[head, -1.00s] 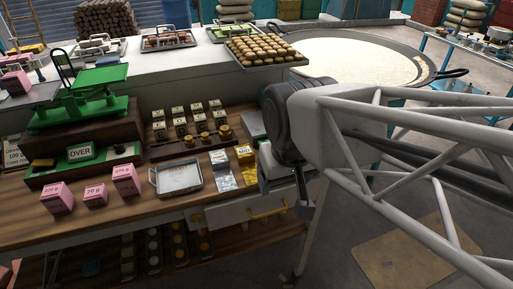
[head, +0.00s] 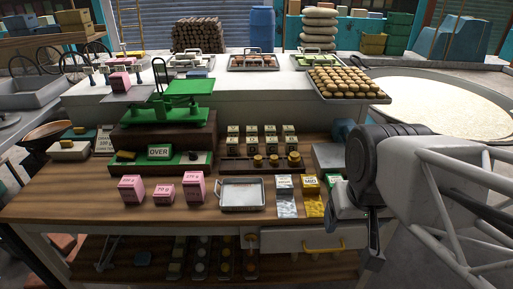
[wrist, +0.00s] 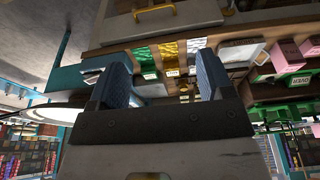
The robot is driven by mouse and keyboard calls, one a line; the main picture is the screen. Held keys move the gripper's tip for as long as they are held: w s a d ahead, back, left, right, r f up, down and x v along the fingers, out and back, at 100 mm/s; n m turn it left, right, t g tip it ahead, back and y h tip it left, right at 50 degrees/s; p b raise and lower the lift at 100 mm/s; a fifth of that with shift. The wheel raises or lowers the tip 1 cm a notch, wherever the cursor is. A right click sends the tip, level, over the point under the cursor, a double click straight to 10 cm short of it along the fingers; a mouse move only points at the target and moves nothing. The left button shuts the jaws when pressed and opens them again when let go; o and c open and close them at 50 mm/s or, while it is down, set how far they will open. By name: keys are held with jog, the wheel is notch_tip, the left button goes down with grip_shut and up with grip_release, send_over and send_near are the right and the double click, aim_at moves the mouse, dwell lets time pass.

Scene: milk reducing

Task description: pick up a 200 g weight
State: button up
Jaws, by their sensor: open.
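Brass weights (head: 273,160) stand in a row on a wooden rack (head: 237,165) at the middle of the wooden table. Small labelled blocks (head: 250,142) stand in rows behind them. The lettering is too small to tell which weight is the 200 g one. My gripper (wrist: 160,82) is open and empty, its two blue-grey fingers spread apart in the wrist view. In the head view it hangs at the table's right front side, to the right of the rack and apart from it. Its fingertips are hard to make out there.
A metal tray (head: 243,195), pink boxes (head: 131,190) and silver and gold packets (head: 312,206) lie along the front. A green balance scale (head: 165,115) stands at the left. A bread tray (head: 345,84) overhangs the back ledge. A drawer handle (head: 323,247) juts out below the tabletop.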

jog(key=shift+c, duration=0.8)
jog(key=shift+w, duration=0.1)
jog(key=n+g, duration=0.3)
jog(key=n, duration=0.6)
send_over(258, 157)
notch_tip(258, 157, down, 9)
jog(key=shift+f, duration=0.3)
